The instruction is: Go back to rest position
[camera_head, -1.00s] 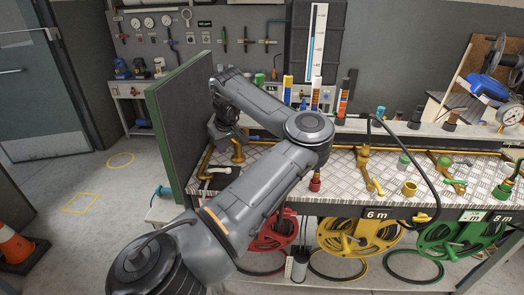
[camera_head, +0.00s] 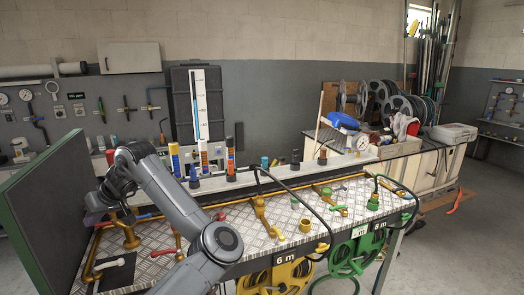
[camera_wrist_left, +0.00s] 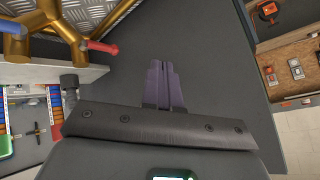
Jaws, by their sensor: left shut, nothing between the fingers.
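My left gripper (camera_head: 93,217) is at the left end of the workbench (camera_head: 160,262), close to the dark board that stands there. In the left wrist view its purple fingers (camera_wrist_left: 163,84) are together with nothing between them. A brass pipe fitting (camera_head: 125,232) with a valve stands on the bench just right of the gripper. The brass pipes (camera_wrist_left: 75,38) also show at the upper left of the left wrist view, apart from the fingers. My right gripper is in neither view.
The upright dark board (camera_head: 48,225) with a green edge bounds the bench at left. Brass valves (camera_head: 265,215), several coloured cylinders and a looping black hose (camera_head: 325,215) occupy the bench. A yellow hose reel (camera_head: 275,278) and a green one (camera_head: 352,258) hang below its front.

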